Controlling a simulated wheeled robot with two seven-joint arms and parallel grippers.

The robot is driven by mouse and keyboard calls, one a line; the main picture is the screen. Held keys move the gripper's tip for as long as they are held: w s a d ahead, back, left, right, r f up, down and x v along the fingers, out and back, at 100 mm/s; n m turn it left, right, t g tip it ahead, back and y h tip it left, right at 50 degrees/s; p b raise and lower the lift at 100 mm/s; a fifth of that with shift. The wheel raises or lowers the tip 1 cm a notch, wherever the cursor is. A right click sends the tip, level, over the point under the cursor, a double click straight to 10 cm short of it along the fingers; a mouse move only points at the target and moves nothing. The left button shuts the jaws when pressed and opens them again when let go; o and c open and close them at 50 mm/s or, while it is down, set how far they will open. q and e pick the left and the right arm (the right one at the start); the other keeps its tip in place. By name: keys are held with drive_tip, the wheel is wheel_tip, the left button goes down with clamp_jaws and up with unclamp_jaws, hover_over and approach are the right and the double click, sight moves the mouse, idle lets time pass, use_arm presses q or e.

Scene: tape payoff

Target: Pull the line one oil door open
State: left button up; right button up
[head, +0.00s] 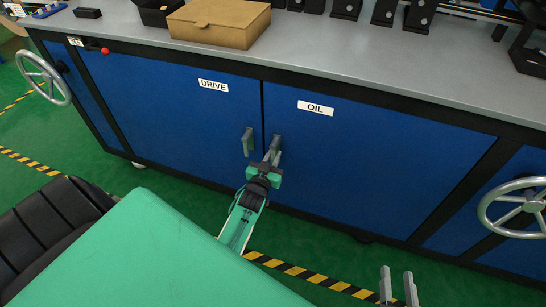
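The blue oil door (370,165), labelled OIL, is in the right half of the cabinet front. It looks shut and flush with the drive door beside it. Its grey upright handle (277,142) is by its left edge. My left gripper (272,155) reaches up to that handle, with its fingertips at or around the handle's lower part. The fingers and handle overlap, so I cannot tell whether they are closed on it. My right gripper (398,286) is low at the bottom edge, its two fingers apart, empty and away from the door.
The drive door (180,100) with its own handle (248,142) is just left. Handwheels stand at the left (44,78) and right (514,208). A cardboard box (219,22) sits on the grey worktop (330,60). Green floor before the oil door shows striped tape (310,276).

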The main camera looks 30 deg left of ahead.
use_arm(q)
clamp_jaws()
